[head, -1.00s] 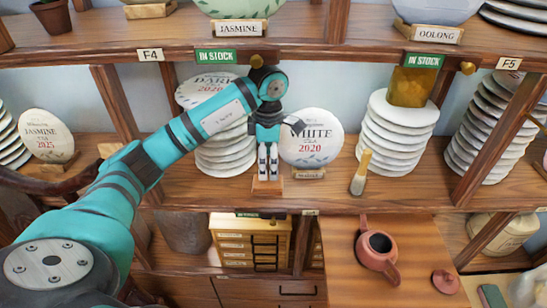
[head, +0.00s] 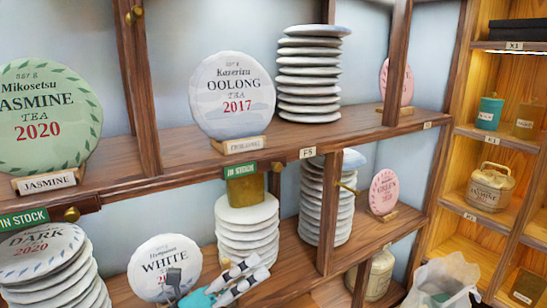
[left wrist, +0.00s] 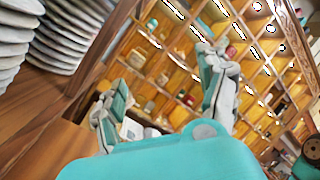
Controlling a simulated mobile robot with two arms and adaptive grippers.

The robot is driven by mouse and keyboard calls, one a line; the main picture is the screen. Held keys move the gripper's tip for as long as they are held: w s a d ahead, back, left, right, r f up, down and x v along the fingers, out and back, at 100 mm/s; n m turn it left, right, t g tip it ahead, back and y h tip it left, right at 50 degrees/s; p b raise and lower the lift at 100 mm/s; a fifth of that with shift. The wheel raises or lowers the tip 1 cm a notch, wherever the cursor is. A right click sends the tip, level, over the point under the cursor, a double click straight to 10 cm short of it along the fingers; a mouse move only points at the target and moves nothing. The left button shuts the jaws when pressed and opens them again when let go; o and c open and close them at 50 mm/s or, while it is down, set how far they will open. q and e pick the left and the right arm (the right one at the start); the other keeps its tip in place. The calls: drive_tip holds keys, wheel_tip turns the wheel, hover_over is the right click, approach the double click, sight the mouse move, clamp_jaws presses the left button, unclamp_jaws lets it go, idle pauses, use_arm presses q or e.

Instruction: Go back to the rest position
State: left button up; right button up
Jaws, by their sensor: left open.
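My left gripper (head: 255,268) shows at the bottom of the head view. Its fingers point right and slightly up, in front of the lower shelf and the stack of white tea cakes (head: 247,238). In the left wrist view its two fingers (left wrist: 163,80) are spread apart with nothing between them. The round WHITE tea display cake (head: 163,266) stands just left of the gripper, its lower edge partly covered by it. I cannot tell the gap between them. My right gripper is in neither view.
The upper shelf holds the JASMINE (head: 45,115) and OOLONG (head: 232,95) display cakes and a stack of cakes (head: 308,75). A stack of DARK cakes (head: 45,270) is at lower left. Lit cubbies (head: 500,165) stand at right. A whitish bag (head: 445,280) is at lower right.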

use_arm(q)
drive_tip(key=w+a+f+n+t+y, duration=0.1)
drive_tip(key=a+f+n+t+y, duration=0.1)
drive_tip(key=a+n+t+y, duration=0.65)
drive_tip(key=w+a+f+n+t+y, duration=0.1)
drive_tip(key=a+f+n+y, duration=0.15)
drive_tip(key=n+y, duration=0.7)
drive_tip(key=s+a+f+n+g+y, duration=0.1)
drive_tip(key=s+a+f+n+g, duration=0.15)
drive_tip(key=f+n, duration=0.25)
drive_tip(key=s+a+f+n+g, duration=0.1)
drive_tip(key=a+f+n+g, duration=0.1)
drive_tip(key=a+f+n, duration=0.3)
drive_tip(key=s+d+f+n+g, duration=0.1)
drive_tip(key=s+f+n+g, duration=0.2)
drive_tip(key=s+f+g, duration=0.65)
drive_tip(key=s+d+f+n+g, duration=0.1)
drive_tip(key=s+f+n+g, duration=0.4)
drive_tip(key=s, duration=0.9)
wheel_tip(320, 180, down, 29)
drive_tip(key=s+m+b, duration=0.1)
drive_tip(key=m, duration=0.1)
drive_tip(key=s+a+f, duration=0.3)
drive_tip(key=s+f, duration=1.3)
drive_tip(key=shift+s+h+b, duration=0.25)
drive_tip(key=shift+h+b, duration=0.05)
drive_tip(key=shift+b, duration=0.15)
